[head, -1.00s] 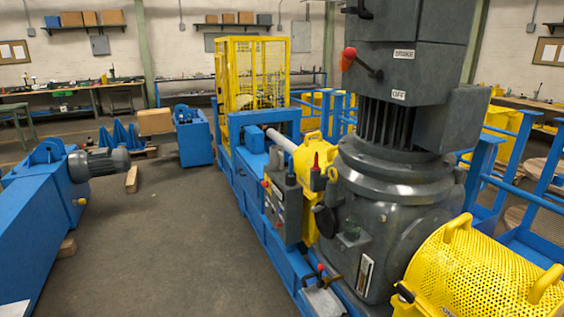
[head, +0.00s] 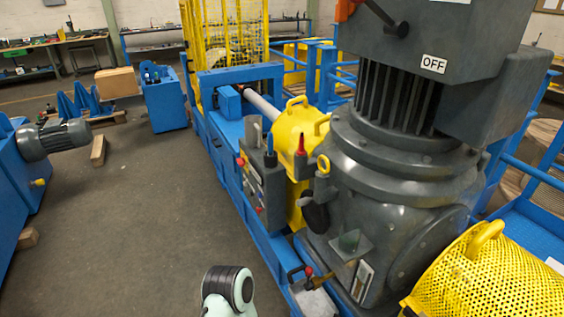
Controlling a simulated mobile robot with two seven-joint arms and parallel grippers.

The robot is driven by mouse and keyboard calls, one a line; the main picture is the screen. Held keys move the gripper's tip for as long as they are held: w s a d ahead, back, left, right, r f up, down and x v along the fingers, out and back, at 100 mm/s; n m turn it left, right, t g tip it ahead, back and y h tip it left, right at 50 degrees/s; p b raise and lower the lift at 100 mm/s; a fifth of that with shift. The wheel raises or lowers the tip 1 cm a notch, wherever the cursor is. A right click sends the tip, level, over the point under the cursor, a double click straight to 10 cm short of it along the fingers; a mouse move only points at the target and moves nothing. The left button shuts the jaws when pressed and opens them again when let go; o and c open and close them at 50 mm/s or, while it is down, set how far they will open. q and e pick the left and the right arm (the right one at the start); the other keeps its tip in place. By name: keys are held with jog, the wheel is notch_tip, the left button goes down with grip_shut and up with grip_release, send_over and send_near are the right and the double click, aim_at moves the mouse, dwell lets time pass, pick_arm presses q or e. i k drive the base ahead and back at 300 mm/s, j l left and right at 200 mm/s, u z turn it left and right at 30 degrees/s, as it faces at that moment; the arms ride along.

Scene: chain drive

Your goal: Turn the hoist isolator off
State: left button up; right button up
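No part in view is clearly marked as the hoist isolator. A grey control box (head: 268,190) with small knobs and a red button stands on the side of the blue frame. A blue-tipped handle (head: 270,150) and a red-tipped handle (head: 301,146) rise by it. A dark lever (head: 384,16) is on the motor housing above an "OFF" label (head: 433,64); its red knob (head: 346,8) is cut by the top edge. A small red-knobbed lever (head: 308,271) sits low on the frame. Neither gripper is in view; a pale arm joint of mine shows at the bottom.
A large grey motor and gearbox (head: 400,175) stands over the blue frame (head: 235,190). A yellow perforated guard (head: 470,275) is at the lower right. A blue machine with a grey motor (head: 55,140) is at the left. The floor (head: 150,220) between is clear.

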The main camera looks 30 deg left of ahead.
aim_at(241, 163)
jog(key=z, duration=10.85)
jog(key=i+j+z, duration=0.7)
jog(key=j, duration=0.15)
